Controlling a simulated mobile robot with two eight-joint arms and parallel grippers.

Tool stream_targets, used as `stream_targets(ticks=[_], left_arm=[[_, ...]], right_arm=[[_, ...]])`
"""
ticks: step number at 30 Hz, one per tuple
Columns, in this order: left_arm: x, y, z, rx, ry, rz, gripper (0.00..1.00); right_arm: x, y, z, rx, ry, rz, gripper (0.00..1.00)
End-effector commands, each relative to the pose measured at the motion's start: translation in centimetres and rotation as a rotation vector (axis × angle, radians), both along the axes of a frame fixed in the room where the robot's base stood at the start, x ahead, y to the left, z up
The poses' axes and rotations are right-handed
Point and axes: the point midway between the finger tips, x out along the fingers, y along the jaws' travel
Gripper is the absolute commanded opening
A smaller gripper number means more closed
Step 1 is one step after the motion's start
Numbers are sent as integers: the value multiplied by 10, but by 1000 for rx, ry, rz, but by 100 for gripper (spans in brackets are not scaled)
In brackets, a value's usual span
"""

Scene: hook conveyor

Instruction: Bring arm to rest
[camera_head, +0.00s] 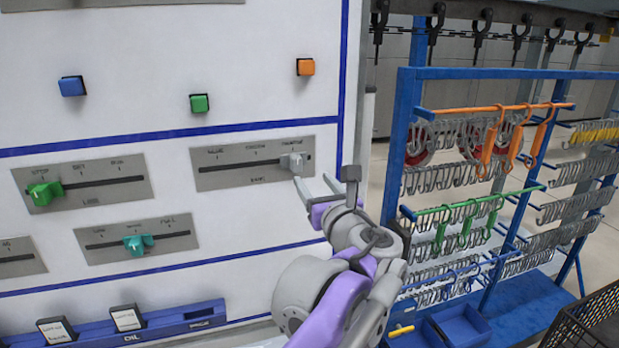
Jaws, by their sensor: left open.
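My left gripper (325,183) is open, with nothing seen between its fingers, in front of the white control panel (250,42). Its arm, grey and purple, comes up from the bottom of the view. A light grey slider knob (292,162) sits near the right end of its slot on a grey plate (225,178). One fingertip is just below and right of this knob; I cannot tell whether they touch. My right gripper is not in view.
The panel also carries a green slider (44,194), a teal slider (137,243) and blue, green and orange buttons. A blue rack (402,142) with several hooks stands close on the right. A blue ledge (185,318) holding cards is at lower left.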

Motion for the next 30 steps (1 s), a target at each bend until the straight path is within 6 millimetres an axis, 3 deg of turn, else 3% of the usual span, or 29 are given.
stream_targets(ticks=[11, 14, 16, 20, 23, 27, 30], left_arm=[[-4, 0, 0, -3, 1, 2, 60], [-6, 14, -10, -60, 15, 24, 60], [-11, 36, -27, -160, 39, 62, 60], [-34, 97, -83, -488, 91, 200, 60], [-67, 145, -137, -802, 108, 353, 60], [-126, 193, -214, -1265, 81, 612, 60], [-176, 214, -270, -1611, 15, 833, 60]], right_arm=[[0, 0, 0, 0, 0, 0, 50], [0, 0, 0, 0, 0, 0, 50], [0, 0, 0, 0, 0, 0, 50], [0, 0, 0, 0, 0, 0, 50], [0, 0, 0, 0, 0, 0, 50], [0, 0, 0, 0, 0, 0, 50], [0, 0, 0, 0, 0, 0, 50]])
